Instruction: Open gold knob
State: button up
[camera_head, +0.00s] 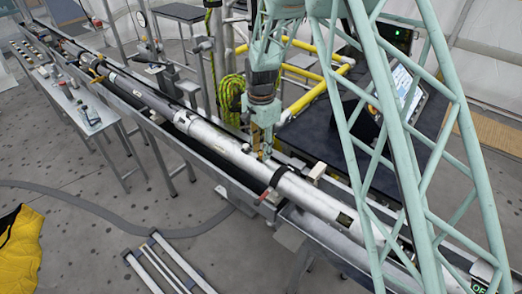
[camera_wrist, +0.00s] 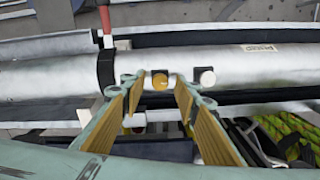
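The gold knob (camera_wrist: 160,82) sits on a dark mount on the side of the long silver tube, near the middle of the wrist view. My gripper (camera_wrist: 154,100) is open, with its two gold-padded fingers on either side of the knob's line. The knob shows in the gap between the fingertips; I cannot tell whether they touch it. In the head view, my gripper (camera_head: 263,150) points down at the silver tube (camera_head: 222,142). The knob is too small to make out there.
A pale round knob (camera_wrist: 207,77) sits just right of the gold one. A black band with a red handle (camera_wrist: 105,25) wraps the tube at left. Yellow rails (camera_head: 305,95) and a green-yellow rope (camera_head: 231,92) stand behind the tube. A narrow table (camera_head: 92,120) holds small items.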

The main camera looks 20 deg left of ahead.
jog(key=shift+f, duration=0.15)
jog(key=shift+c, duration=0.3)
jog(key=c, duration=0.8)
